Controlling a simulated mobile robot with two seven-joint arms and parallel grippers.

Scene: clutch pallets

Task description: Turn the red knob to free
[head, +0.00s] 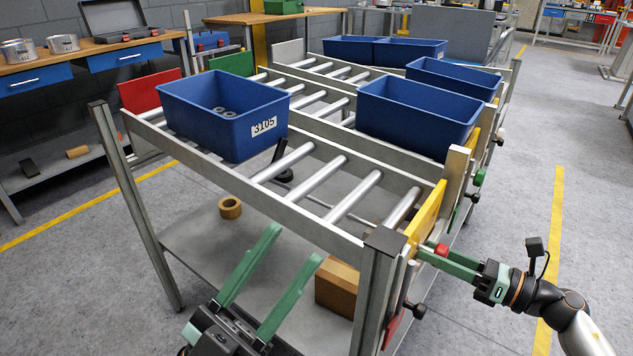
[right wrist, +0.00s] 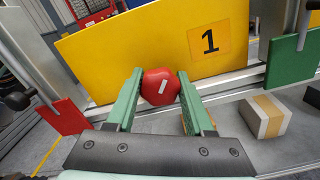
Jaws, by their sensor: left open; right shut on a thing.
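The red knob (right wrist: 160,88) is a round red knob with a short white mark on the yellow panel (right wrist: 130,48), which bears a black "1" label (right wrist: 209,41). The white mark stands nearly upright, leaning a little to the right. My right gripper (right wrist: 160,74) is shut on the knob, one green finger on each side. In the head view only a bit of the red knob (head: 441,249) shows between the fingers of my right gripper (head: 430,250), at the rack's right end. My left gripper (head: 296,244) is open and empty in front of the rack, its fingers pointing up and right.
The roller rack (head: 240,192) carries several blue bins, one labelled 3105 (head: 222,115). A cardboard box (head: 337,288) and a brown ring (head: 230,208) lie on its lower shelf. A red plate (right wrist: 62,115) and a green plate (right wrist: 290,62) flank the panel. Floor at right is free.

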